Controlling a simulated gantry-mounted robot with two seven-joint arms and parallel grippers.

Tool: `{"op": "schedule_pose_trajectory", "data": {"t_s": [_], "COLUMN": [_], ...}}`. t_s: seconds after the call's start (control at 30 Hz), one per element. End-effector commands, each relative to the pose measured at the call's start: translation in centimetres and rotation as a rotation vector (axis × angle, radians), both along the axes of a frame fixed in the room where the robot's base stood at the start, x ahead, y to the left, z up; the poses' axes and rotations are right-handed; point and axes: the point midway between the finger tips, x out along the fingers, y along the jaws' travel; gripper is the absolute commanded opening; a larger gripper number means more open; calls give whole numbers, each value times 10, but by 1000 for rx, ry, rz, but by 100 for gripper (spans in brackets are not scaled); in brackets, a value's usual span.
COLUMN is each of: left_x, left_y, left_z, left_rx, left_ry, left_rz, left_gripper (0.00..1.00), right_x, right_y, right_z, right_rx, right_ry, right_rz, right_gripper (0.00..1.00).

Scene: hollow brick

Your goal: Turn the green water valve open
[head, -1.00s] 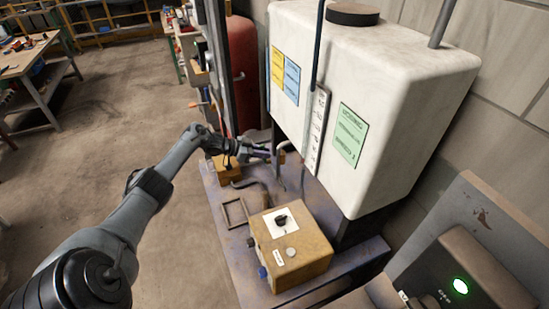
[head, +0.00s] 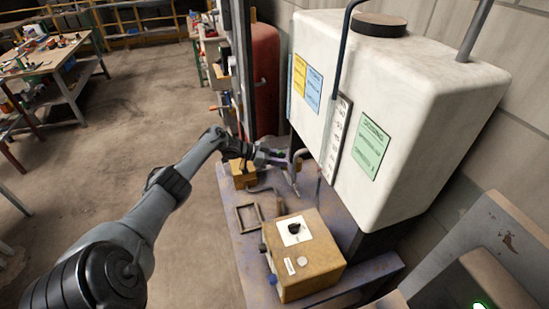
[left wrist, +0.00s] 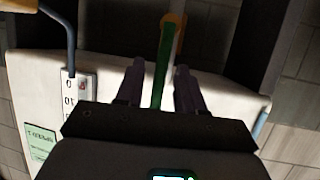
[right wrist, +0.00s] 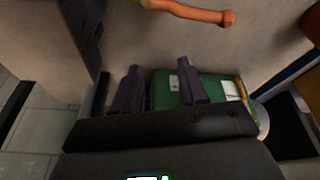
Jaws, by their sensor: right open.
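The green valve handle (left wrist: 163,65) shows in the left wrist view as a narrow green lever running up to an orange-brown fitting (left wrist: 173,20). My left gripper (left wrist: 160,80) is open, with one dark purple finger on each side of the lever. Gaps show between the lever and both fingers. In the head view my left gripper (head: 283,158) is at the pipework below the front of the white tank (head: 345,75); the lever is mostly hidden there. My right gripper (right wrist: 158,85) is open and appears empty in the right wrist view, and is out of the head view.
A tan control box (head: 318,272) with a black knob stands on the metal bench (head: 240,262) in front of the tank. A red cylinder (head: 265,75) stands behind my left forearm. A green labelled object (right wrist: 215,88) lies beyond my right fingers.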

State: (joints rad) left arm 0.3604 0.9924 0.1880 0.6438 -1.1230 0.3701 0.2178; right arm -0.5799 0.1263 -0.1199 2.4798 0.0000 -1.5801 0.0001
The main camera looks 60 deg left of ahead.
Motion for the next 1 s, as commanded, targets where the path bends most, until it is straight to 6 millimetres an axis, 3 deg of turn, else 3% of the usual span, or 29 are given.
{"op": "schedule_pose_trajectory", "data": {"t_s": [0.27,0.73,1.0], "left_x": [-19,-77,-92], "left_y": [7,27,33], "left_z": [10,34,40], "left_rx": [1,2,0], "left_ry": [3,4,2], "left_rz": [1,1,0], "left_gripper": [38,38,38], "right_x": [0,0,0], "right_y": [1,3,2], "right_z": [10,27,30], "right_rx": [4,11,9], "right_ry": [0,0,-1], "right_rz": [-2,-6,-5], "right_gripper": [43,43,43]}}
